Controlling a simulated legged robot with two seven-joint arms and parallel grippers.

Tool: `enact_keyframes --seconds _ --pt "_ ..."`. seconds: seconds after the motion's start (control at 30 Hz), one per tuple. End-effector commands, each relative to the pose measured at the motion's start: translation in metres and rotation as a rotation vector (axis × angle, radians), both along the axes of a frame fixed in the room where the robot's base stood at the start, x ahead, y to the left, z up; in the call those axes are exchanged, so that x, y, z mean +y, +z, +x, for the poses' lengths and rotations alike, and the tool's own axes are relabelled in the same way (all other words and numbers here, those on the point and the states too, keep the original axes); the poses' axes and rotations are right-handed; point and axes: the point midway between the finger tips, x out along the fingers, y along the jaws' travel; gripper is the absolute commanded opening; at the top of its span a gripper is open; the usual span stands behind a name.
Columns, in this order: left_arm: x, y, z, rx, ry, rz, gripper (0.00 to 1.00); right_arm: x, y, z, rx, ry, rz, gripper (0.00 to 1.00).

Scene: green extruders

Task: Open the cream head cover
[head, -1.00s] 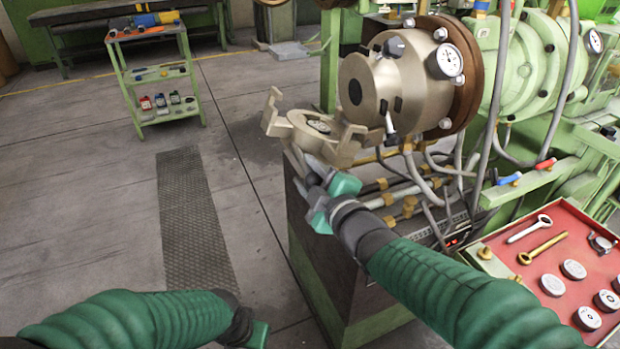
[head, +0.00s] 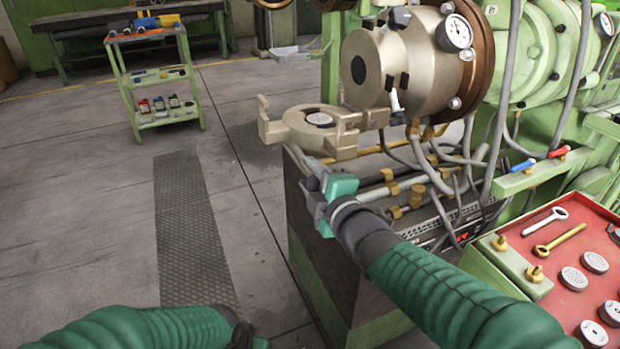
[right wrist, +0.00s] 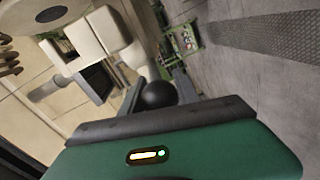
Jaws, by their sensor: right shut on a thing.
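The cream head cover (head: 300,133) is swung away from the front of the cream extruder head (head: 395,65). It lies nearly flat, below and left of the head, with a pale round disc in its middle and lugs at its ends. My right gripper (head: 314,178) is just below the cover's near side. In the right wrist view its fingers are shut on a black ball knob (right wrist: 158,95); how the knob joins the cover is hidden. My left gripper (head: 250,338) is low at the bottom edge, with its fingers out of sight.
Hoses and brass fittings (head: 395,190) run beneath the head, above a dark machine base (head: 325,255). A red tray (head: 590,240) with tools stands at right. A green trolley (head: 155,85) is at the back left. The floor at left is clear.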

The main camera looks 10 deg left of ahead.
Motion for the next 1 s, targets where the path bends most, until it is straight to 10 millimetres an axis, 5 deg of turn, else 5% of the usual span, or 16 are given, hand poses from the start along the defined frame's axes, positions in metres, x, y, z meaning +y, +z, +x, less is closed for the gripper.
enact_keyframes --seconds 0.37,0.4,0.57,0.87,1.0 --pt "0.0 -0.001 0.0 0.0 0.0 0.0 0.36 0.002 0.001 -0.002 -0.003 0.005 -0.001 0.0" --pt "0.0 -0.001 0.0 0.0 0.0 0.0 0.36 0.002 0.001 -0.002 -0.003 0.005 0.0 0.39" --pt "0.0 -0.001 0.0 0.0 0.0 0.0 0.36 0.002 0.001 -0.001 -0.002 0.004 0.0 0.59" --pt "0.0 0.0 0.0 0.0 0.0 0.0 0.36 -0.001 0.001 -0.002 -0.001 0.002 -0.001 0.59" --pt "0.0 0.006 0.0 0.0 0.0 0.0 0.36 -0.014 0.006 -0.02 -0.002 0.001 -0.001 0.59"
